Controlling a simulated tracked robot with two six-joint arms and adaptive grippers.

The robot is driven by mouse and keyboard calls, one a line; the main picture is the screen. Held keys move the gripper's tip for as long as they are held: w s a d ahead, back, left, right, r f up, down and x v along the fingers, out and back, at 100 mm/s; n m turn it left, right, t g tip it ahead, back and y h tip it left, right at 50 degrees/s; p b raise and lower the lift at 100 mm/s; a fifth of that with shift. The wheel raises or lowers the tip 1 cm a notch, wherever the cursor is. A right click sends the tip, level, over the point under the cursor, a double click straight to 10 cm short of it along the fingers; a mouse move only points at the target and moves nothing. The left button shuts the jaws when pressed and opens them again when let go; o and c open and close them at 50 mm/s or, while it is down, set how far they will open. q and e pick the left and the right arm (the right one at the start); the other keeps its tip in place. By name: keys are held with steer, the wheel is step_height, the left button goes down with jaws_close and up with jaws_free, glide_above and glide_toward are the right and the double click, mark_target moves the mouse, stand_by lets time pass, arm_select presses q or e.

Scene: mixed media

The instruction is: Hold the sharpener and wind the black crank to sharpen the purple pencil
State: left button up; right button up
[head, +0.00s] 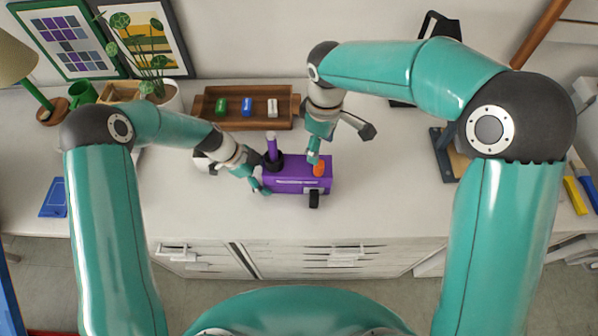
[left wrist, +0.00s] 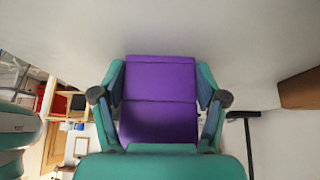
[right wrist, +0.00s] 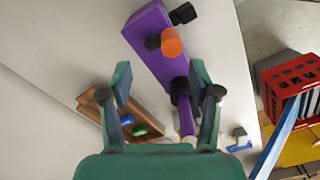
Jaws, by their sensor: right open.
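The purple sharpener (head: 290,187) lies on the white worktop in the middle of the head view. A purple pencil (head: 271,146) stands up from a black collar near its left end. An orange knob (head: 319,168) sits on its right part, and a black piece (head: 314,200), perhaps the crank, sticks out at the front right. My left gripper (left wrist: 160,98) has its fingers against both sides of the purple body. My right gripper (right wrist: 163,85) is open and empty, above and behind the sharpener near the orange knob. In the right wrist view, the pencil (right wrist: 187,122) is partly hidden by a finger.
A wooden tray (head: 212,106) with green, blue and white blocks stands behind the sharpener. Framed pictures, a potted plant and a lamp (head: 40,95) stand at the back left.

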arm_select(q)
steer(key=c, duration=0.8)
steer(key=shift+o, duration=0.2)
steer(key=shift+f, duration=0.1)
arm_select(e)
steer(key=shift+f, duration=0.1)
